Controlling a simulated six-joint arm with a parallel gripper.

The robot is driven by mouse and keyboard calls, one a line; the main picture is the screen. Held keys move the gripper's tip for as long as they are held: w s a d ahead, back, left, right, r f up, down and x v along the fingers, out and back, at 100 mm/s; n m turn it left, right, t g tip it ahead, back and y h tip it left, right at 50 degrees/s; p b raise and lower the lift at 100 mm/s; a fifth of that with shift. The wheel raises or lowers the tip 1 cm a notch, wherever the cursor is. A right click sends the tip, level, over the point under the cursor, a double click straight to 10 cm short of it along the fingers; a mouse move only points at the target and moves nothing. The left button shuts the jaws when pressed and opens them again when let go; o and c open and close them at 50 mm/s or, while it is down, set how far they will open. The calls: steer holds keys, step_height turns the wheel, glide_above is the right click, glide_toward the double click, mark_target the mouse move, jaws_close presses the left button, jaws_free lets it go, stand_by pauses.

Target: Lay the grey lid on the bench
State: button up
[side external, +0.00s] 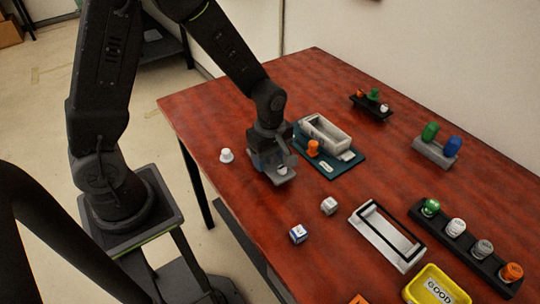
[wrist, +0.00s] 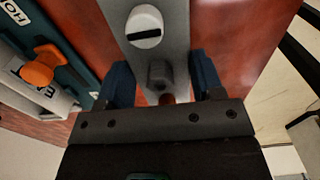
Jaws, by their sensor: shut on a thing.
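The grey lid (side external: 284,180) is a flat grey plate under my gripper (side external: 272,160), just left of a teal board. In the wrist view the lid (wrist: 177,18) runs up the picture, with a white oval piece with a black slot (wrist: 145,26) on it. My gripper (wrist: 162,85) has its two blue fingers on either side of the lid's dark knob (wrist: 160,74) and is shut on it. The lid is low over the red bench (side external: 235,110); I cannot tell whether it touches.
The teal board (side external: 328,167) bears an open grey box (side external: 328,133) and an orange peg (side external: 313,148). A white knob (side external: 226,156) stands left, two small cubes (side external: 329,206) (side external: 299,234) in front. A grey frame (side external: 387,237) and yellow tray (side external: 410,290) lie front right.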

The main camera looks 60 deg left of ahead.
steer(key=shift+f, duration=0.15)
steer(key=o, duration=1)
step_height(320, 180, up, 11)
steer(key=shift+s+r+m+t, duration=0.95)
steer(key=shift+s+r+m, duration=1.15)
steer(key=shift+m, duration=0.9)
steer(key=shift+s+r+m+t, duration=0.9)
steer(key=shift+s+r+m, duration=0.75)
steer(key=shift+s+m, duration=1.05)
steer(key=shift+s+r+m+t, duration=0.95)
steer(key=shift+s+r+m, duration=1)
steer(key=shift+m, duration=1.35)
